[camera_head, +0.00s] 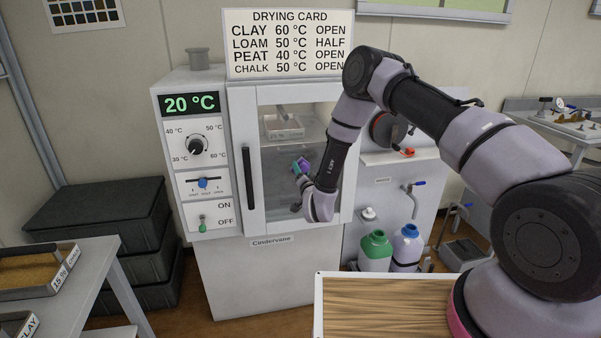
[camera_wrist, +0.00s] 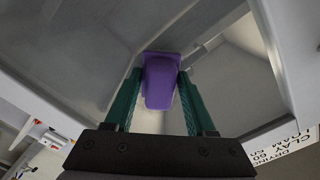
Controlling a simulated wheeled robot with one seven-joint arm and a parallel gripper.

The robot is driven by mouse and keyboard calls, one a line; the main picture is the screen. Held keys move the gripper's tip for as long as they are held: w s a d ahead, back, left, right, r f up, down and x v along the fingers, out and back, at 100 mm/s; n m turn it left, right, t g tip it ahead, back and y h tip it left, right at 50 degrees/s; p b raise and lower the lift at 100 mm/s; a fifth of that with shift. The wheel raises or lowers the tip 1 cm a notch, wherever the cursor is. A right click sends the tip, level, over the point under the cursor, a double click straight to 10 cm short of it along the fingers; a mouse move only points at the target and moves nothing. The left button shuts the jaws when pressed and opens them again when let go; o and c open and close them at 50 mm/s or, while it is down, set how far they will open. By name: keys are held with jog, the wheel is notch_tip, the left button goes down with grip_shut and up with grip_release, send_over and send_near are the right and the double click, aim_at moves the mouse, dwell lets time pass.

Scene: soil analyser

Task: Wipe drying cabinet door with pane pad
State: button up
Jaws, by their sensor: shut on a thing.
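The drying cabinet door (camera_head: 282,197) is closed, with a grey glass pane, a white frame and a dark vertical handle (camera_head: 248,178) on its left side. Through the pane a tray with a label (camera_head: 284,128) shows inside. My gripper (camera_head: 302,168) is in front of the pane near its middle. It is shut on a purple pad, the pane pad (camera_wrist: 160,82), which sits between the two green fingers (camera_wrist: 158,100) in the wrist view. The pad is at or very close to the pane; I cannot tell whether it touches.
The control panel (camera_head: 196,165) reads 20 °C, left of the door. A drying card (camera_head: 288,43) stands on top. A green-capped bottle (camera_head: 375,250) and a blue-capped bottle (camera_head: 407,250) stand at the lower right. A wooden-topped surface (camera_head: 385,305) is in front.

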aim_at(298, 157)
jog(key=shift+w+d+r, duration=0.85)
jog(key=shift+w+d, duration=0.25)
jog(key=shift+d, duration=2.65)
jog(key=shift+s+a+r, duration=0.1)
jog(key=shift+s+a, duration=0.15)
jog(key=shift+a, duration=0.8)
jog(key=shift+s+a, duration=0.25)
jog(key=shift+a, duration=0.8)
jog(key=shift+s+a, duration=0.3)
jog(key=shift+a, duration=0.6)
jog(key=shift+s+a, duration=0.3)
jog(key=shift+a, duration=0.6)
jog(key=shift+w+r, duration=0.15)
jog(key=shift+r, duration=0.7)
jog(key=w+d, duration=0.1)
jog(key=d, duration=0.6)
jog(key=shift+w+d, duration=0.35)
jog(key=shift+w, duration=0.05)
jog(key=shift+f, duration=0.1)
jog(key=v, duration=0.6)
